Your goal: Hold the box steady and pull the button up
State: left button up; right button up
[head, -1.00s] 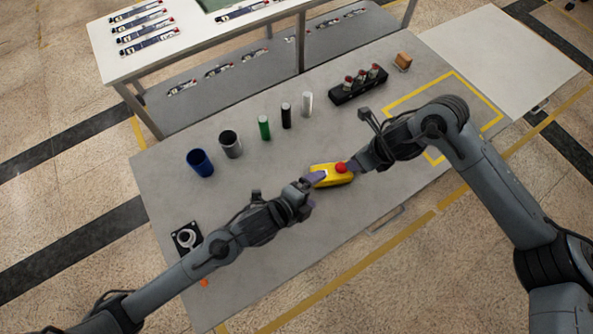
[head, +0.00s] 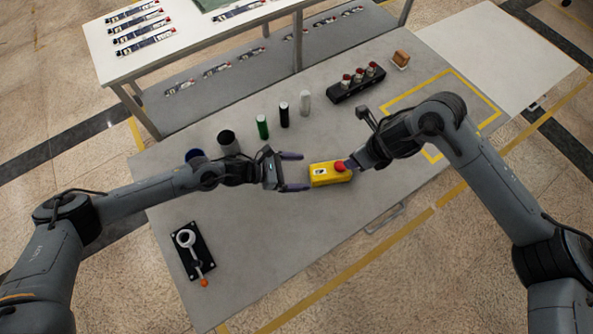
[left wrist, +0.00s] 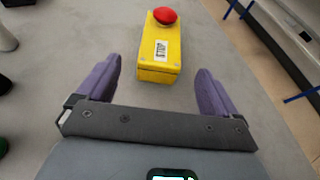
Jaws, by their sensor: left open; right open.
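The yellow box (head: 328,177) lies on the grey table, with the red button (head: 340,167) on top at its right end. In the left wrist view the box (left wrist: 160,60) lies just beyond the fingertips, with the red button (left wrist: 165,15) at its far end. My left gripper (head: 300,173) is open and empty, its fingers pointing at the left end of the box; the left wrist view shows both fingers (left wrist: 158,85) apart. My right gripper (head: 349,163) is at the button, its fingertips close against it. I cannot tell whether they touch it.
Upright cylinders in green (head: 262,126), black (head: 284,115) and white (head: 305,102) stand behind the box. A dark cup (head: 228,142) and a blue cup (head: 195,156) stand further left. A black lever device (head: 193,250) lies front left. The table in front of the box is clear.

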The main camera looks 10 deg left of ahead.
aim_at(327, 172)
pick_arm(q)
jog(key=x, duration=1)
jog(key=shift+c, duration=0.2)
